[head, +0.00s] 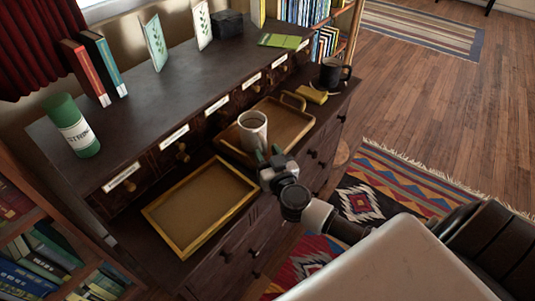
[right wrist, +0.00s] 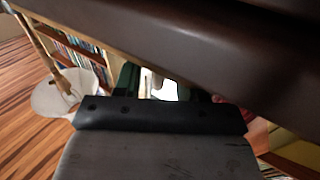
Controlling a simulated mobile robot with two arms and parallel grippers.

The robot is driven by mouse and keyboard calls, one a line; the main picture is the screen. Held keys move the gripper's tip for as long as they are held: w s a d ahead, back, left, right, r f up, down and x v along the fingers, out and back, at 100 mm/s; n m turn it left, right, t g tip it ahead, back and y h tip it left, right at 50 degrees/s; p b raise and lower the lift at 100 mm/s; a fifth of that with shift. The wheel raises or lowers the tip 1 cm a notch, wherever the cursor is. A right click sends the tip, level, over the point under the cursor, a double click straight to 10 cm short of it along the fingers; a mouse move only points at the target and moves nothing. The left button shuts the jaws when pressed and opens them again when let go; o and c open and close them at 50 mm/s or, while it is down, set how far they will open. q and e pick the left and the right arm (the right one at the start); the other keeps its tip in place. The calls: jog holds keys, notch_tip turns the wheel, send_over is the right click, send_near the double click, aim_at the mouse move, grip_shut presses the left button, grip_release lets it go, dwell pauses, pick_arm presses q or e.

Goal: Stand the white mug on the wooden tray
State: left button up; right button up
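The white mug (head: 253,133) is upright at the left part of the wooden tray (head: 293,127), the one with a raised handle. Its base is partly hidden, and I cannot tell for sure whether it touches the tray. My right gripper (head: 269,154) is just in front of the mug's lower part. Its green fingers are apart. In the right wrist view my gripper (right wrist: 165,85) shows a gap between the fingers, with something white beyond that may be the mug. My left gripper is not in view.
An empty gold-rimmed tray (head: 200,205) lies to the left. A black mug (head: 330,73) and a yellow object (head: 312,94) are at the right end. Small labelled drawers (head: 215,112) rise behind. A green canister (head: 74,127) and books (head: 95,70) stand on the upper top.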

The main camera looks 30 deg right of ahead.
jog(key=shift+r, duration=0.1)
jog(key=s+a+p, duration=0.1)
jog(key=s, duration=1.1)
jog(key=shift+a, duration=0.35)
jog(key=s+f+n+g+y, duration=0.2)
jog(key=s+f+g, duration=0.1)
jog(key=f, duration=1)
jog(key=s+f+n+g+y, duration=0.1)
jog(key=s+f+n+g, duration=0.1)
jog(key=f, duration=1.1)
jog(key=s+a+f+g, duration=0.1)
jog(key=s+f+g, duration=0.5)
jog(key=s+f, duration=0.4)
jog(key=s+a+f+g, duration=0.2)
jog(key=s+f+g, duration=0.3)
jog(key=s+f, duration=0.5)
jog(key=s, duration=0.6)
jog(key=shift+s+a+g, duration=0.15)
jog(key=shift+s+g, duration=0.25)
